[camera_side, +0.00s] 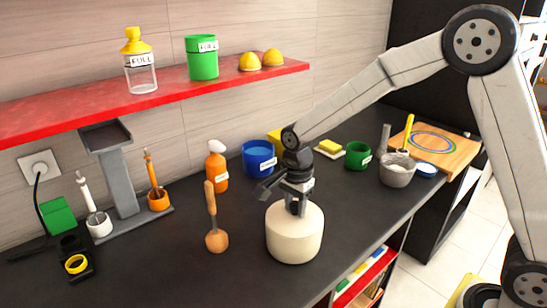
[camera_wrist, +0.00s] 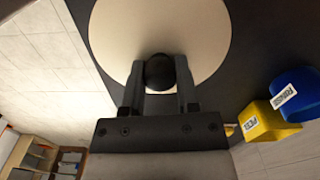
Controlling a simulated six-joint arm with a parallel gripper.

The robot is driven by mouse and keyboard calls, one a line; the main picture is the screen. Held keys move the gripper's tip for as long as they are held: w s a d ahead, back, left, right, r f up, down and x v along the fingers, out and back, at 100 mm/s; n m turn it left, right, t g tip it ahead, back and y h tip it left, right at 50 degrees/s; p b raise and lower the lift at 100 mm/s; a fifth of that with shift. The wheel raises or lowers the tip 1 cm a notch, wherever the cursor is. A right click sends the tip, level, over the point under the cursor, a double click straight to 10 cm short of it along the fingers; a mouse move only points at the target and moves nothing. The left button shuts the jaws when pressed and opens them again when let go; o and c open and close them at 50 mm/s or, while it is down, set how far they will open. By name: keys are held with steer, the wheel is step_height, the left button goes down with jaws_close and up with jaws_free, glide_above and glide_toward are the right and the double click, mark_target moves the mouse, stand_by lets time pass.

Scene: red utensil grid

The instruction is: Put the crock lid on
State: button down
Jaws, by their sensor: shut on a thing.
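The cream crock (camera_side: 293,240) stands upright on the dark counter. The round cream lid (camera_wrist: 160,25) fills the top of the wrist view, with a dark round knob (camera_wrist: 160,72) at its near side. My gripper (camera_side: 296,203) is directly over the crock and points down. Its two fingers, also in the wrist view (camera_wrist: 160,85), are shut on the knob, one on each side. In the side view the lid is at the crock's top, the same colour as the body. I see no clear gap, but cannot tell whether it is fully seated.
Behind are an orange spray bottle (camera_side: 216,170), a blue tub (camera_side: 258,158), a green cup (camera_side: 357,156) and a grey mortar (camera_side: 397,172). A red shelf (camera_side: 100,105) overhangs the back.

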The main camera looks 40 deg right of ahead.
steer(key=shift+c, duration=1.4)
jaws_free()
steer(key=shift+r, duration=3.95)
steer(key=shift+f, duration=0.1)
steer(key=shift+s+d+f+n, duration=0.25)
steer(key=shift+s+n, duration=0.2)
steer(key=shift+n, duration=0.05)
steer(key=s+d+f+n+t, duration=0.1)
steer(key=s+d+f+n, duration=0.1)
steer(key=s+n, duration=0.5)
steer(key=s+d+f+n+t, duration=0.1)
steer(key=s+d+f+n, duration=0.1)
steer(key=s+f+n, duration=0.3)
steer(key=shift+s+d+n+t, duration=0.3)
steer(key=shift+s+n, duration=0.7)
steer(key=shift+n, duration=0.7)
